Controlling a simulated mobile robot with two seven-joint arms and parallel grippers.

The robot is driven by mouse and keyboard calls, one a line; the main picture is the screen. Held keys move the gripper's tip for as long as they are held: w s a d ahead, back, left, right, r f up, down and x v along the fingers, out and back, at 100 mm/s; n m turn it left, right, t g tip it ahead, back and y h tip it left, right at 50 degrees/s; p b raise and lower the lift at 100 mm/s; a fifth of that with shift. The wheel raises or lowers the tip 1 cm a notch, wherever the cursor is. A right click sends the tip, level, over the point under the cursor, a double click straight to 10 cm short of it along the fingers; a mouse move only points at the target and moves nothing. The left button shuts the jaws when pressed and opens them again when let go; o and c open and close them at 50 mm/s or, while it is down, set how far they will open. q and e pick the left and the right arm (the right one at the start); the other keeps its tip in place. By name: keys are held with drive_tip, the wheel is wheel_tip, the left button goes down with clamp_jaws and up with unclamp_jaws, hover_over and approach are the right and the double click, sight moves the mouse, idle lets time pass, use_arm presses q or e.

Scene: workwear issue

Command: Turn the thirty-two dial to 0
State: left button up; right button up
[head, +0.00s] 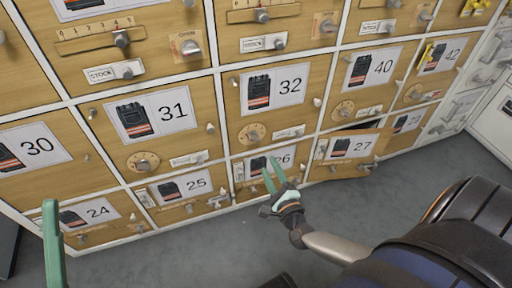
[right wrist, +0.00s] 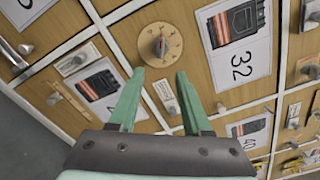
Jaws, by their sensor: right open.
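The thirty-two dial (head: 252,133) is a round wooden disc with a grey knob, at the lower left of the door marked 32 (head: 289,85). In the right wrist view the dial (right wrist: 160,43) lies beyond my fingertips, with a reddish mark on its knob; its setting is too small to read. My right gripper (head: 271,170) is open and empty, below the dial and apart from it, in front of the door marked 26. Its two green fingers also show in the right wrist view (right wrist: 155,76). One green finger of my left gripper (head: 52,240) shows at the lower left.
Door 31 has a similar dial (head: 143,162) to the left. The door marked 27 (head: 347,150) stands ajar at the lower right. Small knobs and label plates (head: 289,132) stick out from the doors. Grey floor (head: 230,245) is clear in front.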

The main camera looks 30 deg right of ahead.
sight(256, 141)
drive_tip(key=b+x, duration=0.3)
drive_tip(key=x, duration=0.7)
drive_tip(key=shift+w, duration=0.3)
drive_tip(key=shift+w+d, duration=0.1)
drive_tip(key=shift+w, duration=0.45)
drive_tip(key=shift+c, duration=0.4)
clamp_jaws()
